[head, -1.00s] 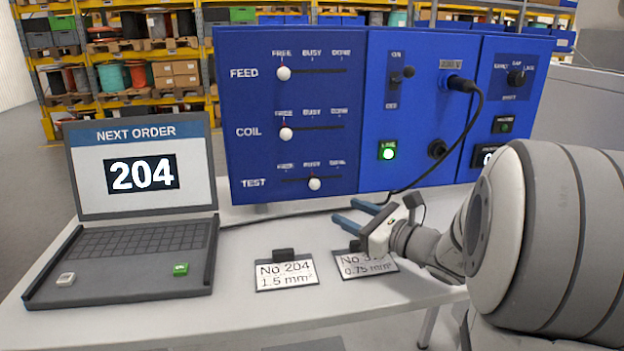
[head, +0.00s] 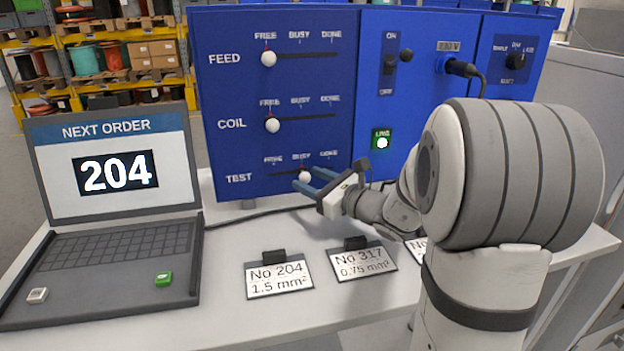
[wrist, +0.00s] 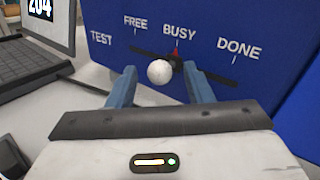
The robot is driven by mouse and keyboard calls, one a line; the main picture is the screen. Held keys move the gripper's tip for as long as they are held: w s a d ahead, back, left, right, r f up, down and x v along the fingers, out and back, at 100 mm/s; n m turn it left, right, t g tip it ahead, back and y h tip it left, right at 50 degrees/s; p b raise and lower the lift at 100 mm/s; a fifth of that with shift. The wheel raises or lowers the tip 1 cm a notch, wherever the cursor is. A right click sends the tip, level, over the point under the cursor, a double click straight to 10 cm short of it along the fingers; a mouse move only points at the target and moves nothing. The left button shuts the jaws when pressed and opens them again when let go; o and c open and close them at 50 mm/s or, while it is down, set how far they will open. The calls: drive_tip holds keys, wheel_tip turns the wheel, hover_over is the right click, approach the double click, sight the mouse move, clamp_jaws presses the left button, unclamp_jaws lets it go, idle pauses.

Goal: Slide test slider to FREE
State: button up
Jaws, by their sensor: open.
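The TEST slider's white knob (head: 305,177) stands at BUSY on the lowest slot of the blue panel (head: 235,150). In the wrist view the knob (wrist: 160,71) shows between the two blue fingers, slightly left of the BUSY mark. My gripper (head: 308,181) is open, its fingers apart on either side of the knob; in the wrist view the gripper (wrist: 160,85) shows gaps beside the knob. The FREE label (wrist: 135,22) lies to the left of the knob, DONE (wrist: 238,49) to the right.
The FEED knob (head: 268,59) and COIL knob (head: 272,125) stand at FREE above. A laptop (head: 110,200) showing 204 is at left. Label cards for No 204 (head: 279,279) and No 317 (head: 362,263) lie on the table in front. A black cable runs behind.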

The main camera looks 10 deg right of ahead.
clamp_jaws()
idle(0.5)
